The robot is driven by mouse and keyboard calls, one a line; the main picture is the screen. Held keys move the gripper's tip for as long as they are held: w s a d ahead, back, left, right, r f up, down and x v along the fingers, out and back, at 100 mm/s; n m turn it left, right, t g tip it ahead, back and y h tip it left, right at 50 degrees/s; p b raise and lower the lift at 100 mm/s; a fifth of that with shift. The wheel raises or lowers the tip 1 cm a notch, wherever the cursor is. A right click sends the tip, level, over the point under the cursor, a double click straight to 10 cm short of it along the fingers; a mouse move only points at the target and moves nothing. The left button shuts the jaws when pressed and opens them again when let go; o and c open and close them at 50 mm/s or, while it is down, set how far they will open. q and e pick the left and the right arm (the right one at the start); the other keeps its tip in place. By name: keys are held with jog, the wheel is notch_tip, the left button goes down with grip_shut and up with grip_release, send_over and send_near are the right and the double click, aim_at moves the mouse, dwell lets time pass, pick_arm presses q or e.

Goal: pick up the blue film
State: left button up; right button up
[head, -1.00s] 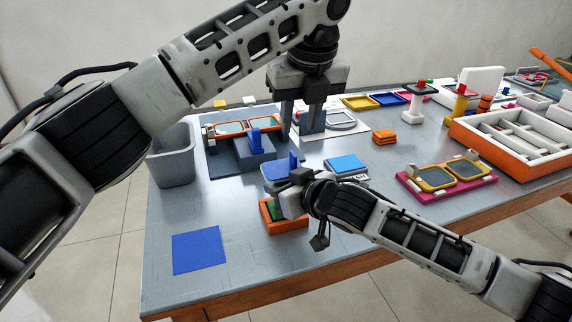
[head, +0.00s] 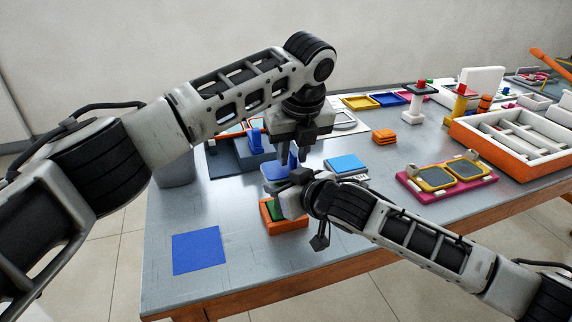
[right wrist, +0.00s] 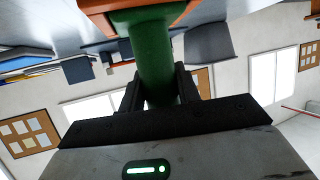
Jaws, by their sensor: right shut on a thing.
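Several blue pieces could be the film, and I cannot tell which. A thin blue sheet (head: 347,163) lies on a white block right of my grippers. A blue piece (head: 272,171) with an upright blue tab is below my left gripper (head: 292,156), partly hidden by the arms. A flat blue square (head: 199,250) lies at the table's front left. My left gripper's fingers look apart, straddling the tab; contact is unclear. My right gripper (head: 285,200) is shut on a green handle (right wrist: 155,60), with an orange part (right wrist: 100,8) at its end.
An orange tray (head: 288,226) stands below my right gripper. A grey bin (head: 174,172) is at the left edge, mostly behind my left arm. The table's front middle is clear.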

aim_at(294, 154)
pick_arm(q)
grip_shut()
jog(key=shift+r, duration=0.1)
notch_tip(294, 154, up, 10)
dwell(0.4)
pick_arm(e)
jog(key=o, duration=1.1)
jog(key=shift+o, duration=0.2)
